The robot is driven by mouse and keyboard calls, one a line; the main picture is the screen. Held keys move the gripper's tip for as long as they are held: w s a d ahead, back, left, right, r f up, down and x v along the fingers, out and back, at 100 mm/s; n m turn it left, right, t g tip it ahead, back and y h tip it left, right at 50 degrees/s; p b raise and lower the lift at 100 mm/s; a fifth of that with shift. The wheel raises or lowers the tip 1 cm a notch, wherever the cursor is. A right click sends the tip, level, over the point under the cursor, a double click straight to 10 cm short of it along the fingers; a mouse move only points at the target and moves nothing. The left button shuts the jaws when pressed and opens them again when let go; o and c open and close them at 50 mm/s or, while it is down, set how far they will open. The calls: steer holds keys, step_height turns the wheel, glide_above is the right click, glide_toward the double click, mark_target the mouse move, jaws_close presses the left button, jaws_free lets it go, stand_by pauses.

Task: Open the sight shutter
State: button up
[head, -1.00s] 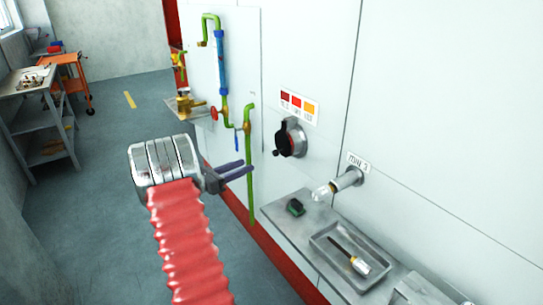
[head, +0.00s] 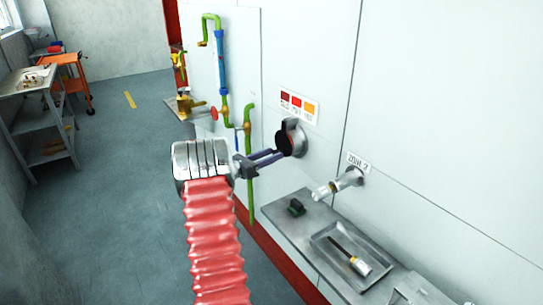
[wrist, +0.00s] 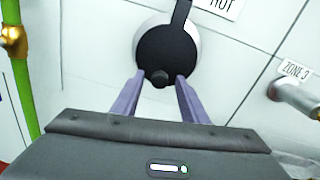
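The sight shutter (head: 287,138) is a black disc on a round metal port on the white wall. In the wrist view the shutter (wrist: 167,48) covers most of the pale round port, with a black arm rising from its top. A small dark knob (wrist: 160,77) sits at its lower edge. My gripper (head: 277,154) reaches toward the shutter from the left. In the wrist view my gripper (wrist: 160,82) is open, one purple finger on each side of the knob. Contact with the knob cannot be told.
A label plate (head: 299,104) is above the port. Green and blue pipes (head: 222,65) with valves stand to the left. A glass-ended fitting (head: 340,184) juts out at right, above a grey shelf (head: 275,212) with a tray (head: 322,250) holding a tool.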

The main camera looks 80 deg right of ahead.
steer(key=shift+s+d, duration=0.15)
steer(key=shift+d, duration=0.05)
steer(key=shift+c, duration=0.5)
jaws_close()
